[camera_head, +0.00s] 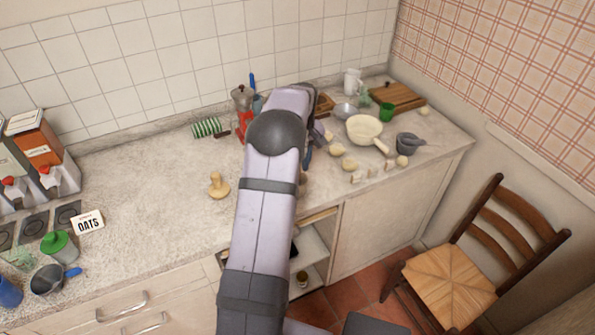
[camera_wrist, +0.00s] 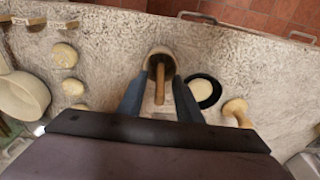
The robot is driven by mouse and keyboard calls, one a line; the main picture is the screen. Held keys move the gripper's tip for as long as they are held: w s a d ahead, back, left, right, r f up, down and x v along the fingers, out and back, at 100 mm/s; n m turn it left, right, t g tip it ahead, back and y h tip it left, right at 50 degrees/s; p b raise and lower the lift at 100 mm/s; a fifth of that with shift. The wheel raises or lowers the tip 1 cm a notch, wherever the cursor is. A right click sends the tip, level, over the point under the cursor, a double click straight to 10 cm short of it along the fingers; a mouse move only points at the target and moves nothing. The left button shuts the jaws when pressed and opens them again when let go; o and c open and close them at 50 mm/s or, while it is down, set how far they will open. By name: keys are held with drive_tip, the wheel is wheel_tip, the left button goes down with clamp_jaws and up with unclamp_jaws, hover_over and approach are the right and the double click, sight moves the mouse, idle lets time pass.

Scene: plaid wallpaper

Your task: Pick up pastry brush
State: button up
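In the wrist view, a slim wooden handle (camera_wrist: 160,84) stands in a small pale cup (camera_wrist: 159,55). It may be the pastry brush, but no bristles show. My gripper (camera_wrist: 159,80) is open, with one dark finger on each side of the handle. I see a gap on both sides, and cannot tell how far the fingertips are above the counter. In the head view my arm hides the cup, the handle and most of the gripper.
A black dish with a pale round item (camera_wrist: 202,91) and a wooden knobbed object (camera_wrist: 237,108) stand close on the right in the wrist view. Round dough-like pieces (camera_wrist: 66,55) and a cream pan (camera_wrist: 22,95) lie left. The counter (camera_head: 150,190) has free room at left.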

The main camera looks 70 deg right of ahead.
drive_tip(key=shift+f, duration=0.1)
drive_tip(key=shift+c, duration=0.3)
clamp_jaws()
